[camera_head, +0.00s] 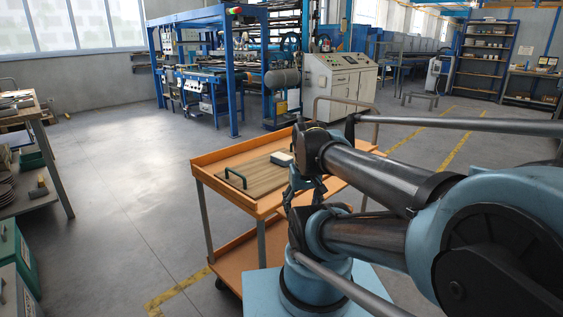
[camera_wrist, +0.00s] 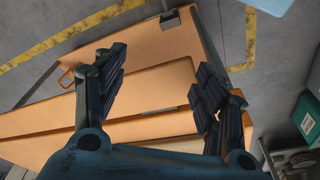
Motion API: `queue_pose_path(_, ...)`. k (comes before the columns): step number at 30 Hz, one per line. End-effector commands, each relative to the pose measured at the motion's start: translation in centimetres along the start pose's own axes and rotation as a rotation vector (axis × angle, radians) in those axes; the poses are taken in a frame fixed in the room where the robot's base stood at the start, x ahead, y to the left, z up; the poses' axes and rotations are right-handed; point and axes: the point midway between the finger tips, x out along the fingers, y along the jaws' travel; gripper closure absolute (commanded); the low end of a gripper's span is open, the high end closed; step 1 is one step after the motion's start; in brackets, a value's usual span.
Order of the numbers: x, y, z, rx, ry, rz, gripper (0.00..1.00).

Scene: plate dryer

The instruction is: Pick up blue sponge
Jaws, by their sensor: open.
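A small block with a pale top and dark side (camera_head: 281,158) lies on the top shelf of the orange cart (camera_head: 215,163), at the right end of the wooden board (camera_head: 258,178). It may be the sponge, but its blue colour is not clear. My gripper (camera_head: 303,187) hangs at the cart's right side, close to the block and partly hidden by my arm. In the wrist view my gripper (camera_wrist: 160,88) is open, with nothing between its fingers and orange cart surfaces below. I cannot make out the sponge in the wrist view.
A dark green handle (camera_head: 235,177) stands up from the board. The cart has a raised rim and a lower shelf (camera_head: 238,258). The floor between is clear.

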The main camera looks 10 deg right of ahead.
Motion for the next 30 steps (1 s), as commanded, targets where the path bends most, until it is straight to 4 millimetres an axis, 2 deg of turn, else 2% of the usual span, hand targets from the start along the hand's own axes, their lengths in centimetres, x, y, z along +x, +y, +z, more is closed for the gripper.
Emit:
queue_pose_path(5,-3.0,-0.1,-3.6,-0.058,-0.019,-0.001,0.31)
queue_pose_path(15,-8.8,0.4,-13.2,-0.216,-0.07,-0.01,0.31)
queue_pose_path(24,-11.8,0.9,-22.5,-0.358,-0.114,-0.025,0.31)
queue_pose_path(30,-12.6,1.2,-28.8,-0.452,-0.143,-0.039,0.31)
